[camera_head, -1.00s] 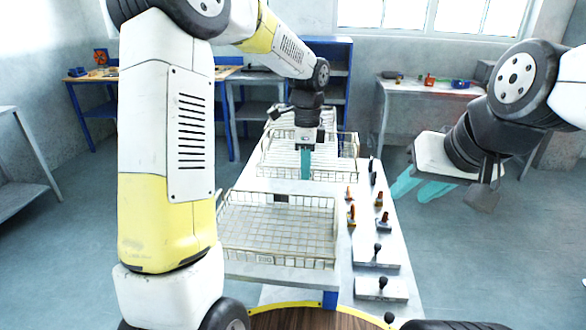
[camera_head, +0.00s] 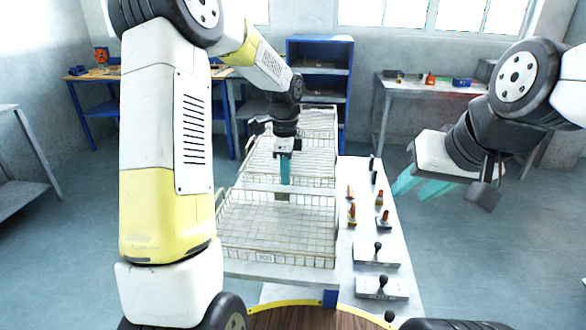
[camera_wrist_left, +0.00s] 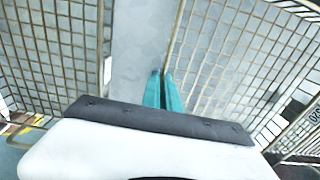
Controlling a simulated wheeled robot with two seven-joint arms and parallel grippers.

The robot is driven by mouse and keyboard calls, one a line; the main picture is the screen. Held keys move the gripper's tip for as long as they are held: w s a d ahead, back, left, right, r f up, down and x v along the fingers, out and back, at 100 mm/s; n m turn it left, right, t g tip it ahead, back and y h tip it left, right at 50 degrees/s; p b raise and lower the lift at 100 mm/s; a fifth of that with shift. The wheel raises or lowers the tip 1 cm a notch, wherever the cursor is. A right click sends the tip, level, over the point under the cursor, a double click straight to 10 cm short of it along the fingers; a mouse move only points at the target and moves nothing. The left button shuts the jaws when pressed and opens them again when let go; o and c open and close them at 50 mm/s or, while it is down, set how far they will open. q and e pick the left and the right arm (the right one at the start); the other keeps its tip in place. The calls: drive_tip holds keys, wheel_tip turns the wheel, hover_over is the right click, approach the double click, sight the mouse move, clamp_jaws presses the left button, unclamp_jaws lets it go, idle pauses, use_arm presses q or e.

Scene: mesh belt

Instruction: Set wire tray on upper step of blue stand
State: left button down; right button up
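Three wire trays stand in a row in the head view: a near tray (camera_head: 276,228), a middle tray (camera_head: 312,160) and a far tray (camera_head: 320,120). My left gripper (camera_head: 285,183) points down at the near wall of the middle tray, fingers close together, shut on its rim. In the left wrist view its fingertips (camera_wrist_left: 161,73) meet the rim of the right-hand tray, with a grey strip to their left. My right gripper (camera_head: 418,190) is open and empty, off to the right. A blue part (camera_head: 330,299) shows below the near tray; the stand's steps are mostly hidden.
Several small orange and black knobs (camera_head: 352,213) stand on the pale top right of the trays. A blue shelf unit (camera_head: 320,44) stands at the back, with workbenches (camera_head: 430,88) along the walls. Floor on the right is clear.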

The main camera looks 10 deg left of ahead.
use_arm(q)
drive_tip(key=c, duration=2.1)
unclamp_jaws()
drive_tip(key=shift+f, duration=0.1)
drive_tip(key=o, duration=0.5)
drive_tip(key=s+r+n+t, duration=0.1)
drive_tip(key=s+r+n, duration=0.3)
drive_tip(key=r, duration=1.2)
drive_tip(key=shift+s+a+f+n+t+h, duration=0.1)
drive_tip(key=shift+s+a+n+t+h, duration=0.55)
drive_tip(key=shift+s+n, duration=2.25)
drive_tip(key=shift+s+a+f+n+t+h, duration=0.15)
drive_tip(key=shift+s+n+t, duration=1.2)
drive_tip(key=shift+s, duration=2.8)
drive_tip(key=shift+s+a+f+n+t+h, duration=0.1)
drive_tip(key=shift+s+a+n+t+h, duration=0.35)
drive_tip(key=shift+s+n, duration=2.55)
